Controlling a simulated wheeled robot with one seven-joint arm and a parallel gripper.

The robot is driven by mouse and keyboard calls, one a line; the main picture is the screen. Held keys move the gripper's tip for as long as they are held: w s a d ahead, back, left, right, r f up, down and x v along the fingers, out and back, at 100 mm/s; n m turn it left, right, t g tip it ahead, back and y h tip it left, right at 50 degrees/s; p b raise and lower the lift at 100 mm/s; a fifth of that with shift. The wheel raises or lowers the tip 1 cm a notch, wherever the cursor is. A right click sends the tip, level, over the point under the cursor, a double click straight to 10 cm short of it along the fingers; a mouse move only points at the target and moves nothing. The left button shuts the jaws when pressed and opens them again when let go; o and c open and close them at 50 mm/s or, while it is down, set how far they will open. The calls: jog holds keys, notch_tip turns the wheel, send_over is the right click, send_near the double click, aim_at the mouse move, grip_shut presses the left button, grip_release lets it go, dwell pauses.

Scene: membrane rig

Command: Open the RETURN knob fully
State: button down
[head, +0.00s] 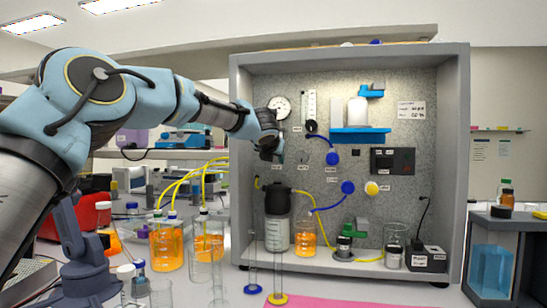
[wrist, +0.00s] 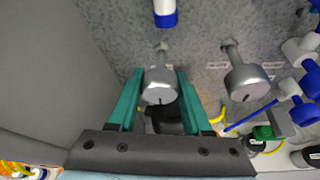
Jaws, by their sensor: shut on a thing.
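My gripper (head: 270,152) reaches the upper left of the panel in the head view, and the arm hides what it holds there. In the wrist view, its two teal fingers (wrist: 160,82) are shut on a grey metal knob (wrist: 160,88), one on each side. The knob has a dark mark on its face and sits on a short stem from the panel. A second, similar grey knob (wrist: 246,82) stands to the right, apart from the fingers. Small labels are on the panel, but I cannot read which one says RETURN.
The grey cabinet's side wall (head: 242,165) is close to the left of my gripper. Blue valves (head: 332,157), a yellow valve (head: 371,188) and a black box (head: 393,161) are to the right. A dark-topped vessel (head: 278,200) stands below.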

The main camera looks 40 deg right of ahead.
jog(key=shift+f, duration=0.15)
dwell(0.3)
jog(key=shift+c, duration=1.7)
grip_release()
jog(key=shift+a, duration=0.1)
jog(key=b+v, duration=0.2)
jog(key=v, duration=0.8)
jog(key=shift+a+r, duration=0.25)
jog(key=shift+a, duration=0.05)
jog(key=shift+s, duration=0.1)
